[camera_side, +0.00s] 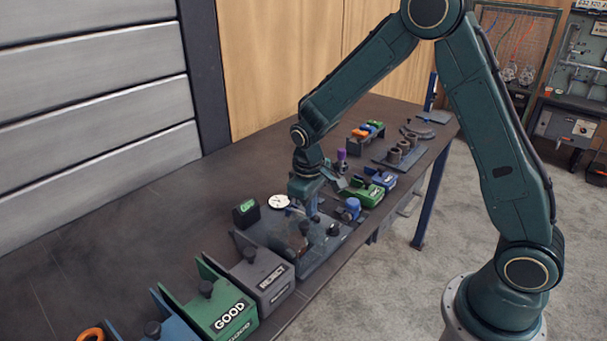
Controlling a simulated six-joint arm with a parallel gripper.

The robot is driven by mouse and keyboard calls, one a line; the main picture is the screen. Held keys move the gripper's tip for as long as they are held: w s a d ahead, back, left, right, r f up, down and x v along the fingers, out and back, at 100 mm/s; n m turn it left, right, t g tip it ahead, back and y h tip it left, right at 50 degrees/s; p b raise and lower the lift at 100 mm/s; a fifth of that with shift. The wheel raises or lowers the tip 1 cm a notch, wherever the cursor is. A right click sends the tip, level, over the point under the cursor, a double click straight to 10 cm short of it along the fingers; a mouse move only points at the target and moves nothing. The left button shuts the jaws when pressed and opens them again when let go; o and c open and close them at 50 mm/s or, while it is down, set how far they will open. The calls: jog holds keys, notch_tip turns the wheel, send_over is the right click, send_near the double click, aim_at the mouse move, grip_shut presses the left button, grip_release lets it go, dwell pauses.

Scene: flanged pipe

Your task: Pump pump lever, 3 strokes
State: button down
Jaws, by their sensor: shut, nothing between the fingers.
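My gripper (313,214) points down over a dark fixture plate (318,258) near the front edge of the bench. Its fingers are shut with nothing seen between them. A blue cylinder (352,207) stands on the right of the plate, close to the gripper. A black knob (333,230) is just right of and below the fingertips. A brownish, partly see-through part (298,240) is left of it. I cannot pick out the pump lever for certain, and cannot tell whether the fingers touch anything.
A round white gauge (279,201) and a small box with a green display (246,207) stand behind the plate. A grey REJECT bin (266,276) and a green GOOD bin (222,312) are front left. Green and blue blocks (368,193) sit right. The bench's back left is clear.

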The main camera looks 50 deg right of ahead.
jog(key=shift+w+a+r, duration=0.1)
jog(key=shift+w+r, duration=0.2)
jog(key=shift+r, duration=0.2)
notch_tip(320, 180, up, 12)
jog(key=a, duration=0.1)
jog(key=shift+s+a, duration=0.2)
jog(key=shift+a, duration=0.1)
jog(key=shift+w, duration=0.2)
dwell(0.5)
jog(key=w+r+g, duration=0.1)
jog(key=w+g, duration=0.1)
jog(key=w, duration=0.5)
jog(key=shift+r+g, duration=0.15)
jog(key=shift+g, duration=0.15)
